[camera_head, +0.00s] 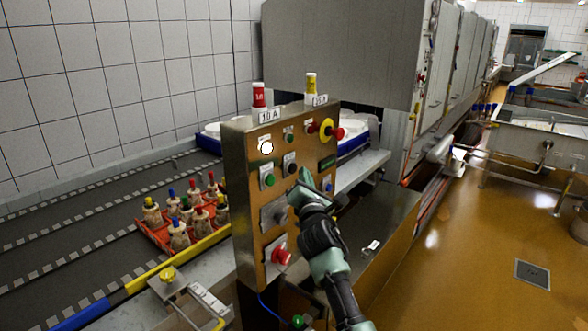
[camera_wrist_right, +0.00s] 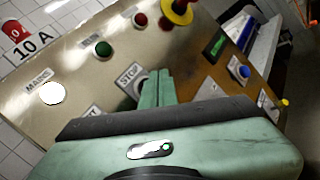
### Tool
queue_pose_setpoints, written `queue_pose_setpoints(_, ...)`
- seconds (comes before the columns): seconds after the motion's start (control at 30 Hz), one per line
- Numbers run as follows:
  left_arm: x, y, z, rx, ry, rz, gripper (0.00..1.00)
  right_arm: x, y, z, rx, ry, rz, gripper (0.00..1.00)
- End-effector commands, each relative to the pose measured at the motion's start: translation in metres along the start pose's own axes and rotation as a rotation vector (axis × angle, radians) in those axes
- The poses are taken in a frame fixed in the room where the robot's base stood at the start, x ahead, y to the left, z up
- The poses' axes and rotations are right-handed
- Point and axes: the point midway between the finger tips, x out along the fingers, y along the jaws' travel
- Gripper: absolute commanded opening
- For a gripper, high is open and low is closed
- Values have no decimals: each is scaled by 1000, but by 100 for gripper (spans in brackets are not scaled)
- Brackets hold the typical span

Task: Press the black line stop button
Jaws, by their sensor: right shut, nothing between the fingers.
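The black line stop button (camera_head: 291,168) sits on the front of the steel control panel (camera_head: 249,215), right of a green button (camera_head: 268,180). My right gripper (camera_head: 306,174) is shut and empty, with its fingertips just right of the black button in the head view. In the right wrist view, the shut fingers (camera_wrist_right: 153,80) lie close to the panel just below the STOP label (camera_wrist_right: 129,75). They hide most of the button there, and I cannot tell whether they touch it. My left gripper is not in view.
The panel also holds a white lamp (camera_head: 266,147), a yellow-and-red emergency stop (camera_head: 327,130) and a red mushroom button (camera_head: 281,256). An orange crate of bottles (camera_head: 158,238) stands on the conveyor (camera_head: 75,243) to the left. The floor (camera_head: 450,270) at right is mostly clear.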

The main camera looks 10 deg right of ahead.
Motion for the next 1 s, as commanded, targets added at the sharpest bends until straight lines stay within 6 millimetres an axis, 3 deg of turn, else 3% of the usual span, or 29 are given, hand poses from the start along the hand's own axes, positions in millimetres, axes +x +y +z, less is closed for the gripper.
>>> queue_pose_setpoints(0.4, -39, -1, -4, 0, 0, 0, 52, -27, -19, 23, -3, 1, -2, 0)
queue_pose_setpoints(1.0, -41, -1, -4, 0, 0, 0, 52, -33, -24, 24, 0, 0, 0, 0)
